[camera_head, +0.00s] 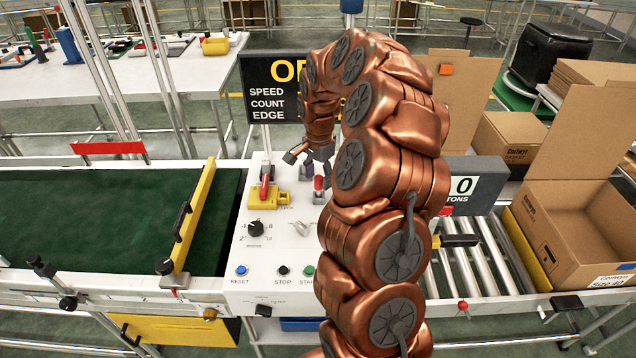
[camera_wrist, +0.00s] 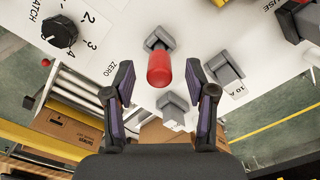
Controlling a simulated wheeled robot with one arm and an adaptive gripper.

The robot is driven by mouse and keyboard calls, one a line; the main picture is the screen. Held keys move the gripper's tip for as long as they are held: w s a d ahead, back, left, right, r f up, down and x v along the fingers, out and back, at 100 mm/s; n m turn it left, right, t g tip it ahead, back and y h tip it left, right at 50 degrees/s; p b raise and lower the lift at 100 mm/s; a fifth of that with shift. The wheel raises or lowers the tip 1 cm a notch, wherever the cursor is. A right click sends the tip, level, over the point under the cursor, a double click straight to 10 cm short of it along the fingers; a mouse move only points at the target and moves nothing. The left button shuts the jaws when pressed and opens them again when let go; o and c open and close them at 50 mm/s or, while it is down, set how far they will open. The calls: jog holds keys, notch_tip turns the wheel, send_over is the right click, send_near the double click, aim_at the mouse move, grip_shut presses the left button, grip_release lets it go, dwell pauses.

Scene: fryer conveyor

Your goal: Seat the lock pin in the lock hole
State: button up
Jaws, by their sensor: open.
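I cannot tell for sure which part is the lock pin. A red-capped pin or lever on a grey base shows in the wrist view (camera_wrist: 161,68), upright on the white panel (camera_wrist: 110,35). My gripper (camera_wrist: 161,84) is open, its fingers spread to either side of it, with no visible contact. In the head view my gripper (camera_head: 308,154) hangs above the panel, near a small red-topped part (camera_head: 318,184). A yellow block (camera_head: 268,200) with a red-handled piece (camera_head: 265,184) stands to its left. I cannot make out the lock hole.
Grey blocks (camera_wrist: 226,68) and (camera_wrist: 173,106) stand close to my fingers. A black dial (camera_wrist: 59,31) is at upper left of the wrist view. The green belt (camera_head: 90,220) lies left of the panel; rollers (camera_head: 487,265) and an open carton (camera_head: 575,235) lie right.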

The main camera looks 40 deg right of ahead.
jog(key=shift+f, duration=0.8)
grip_shut()
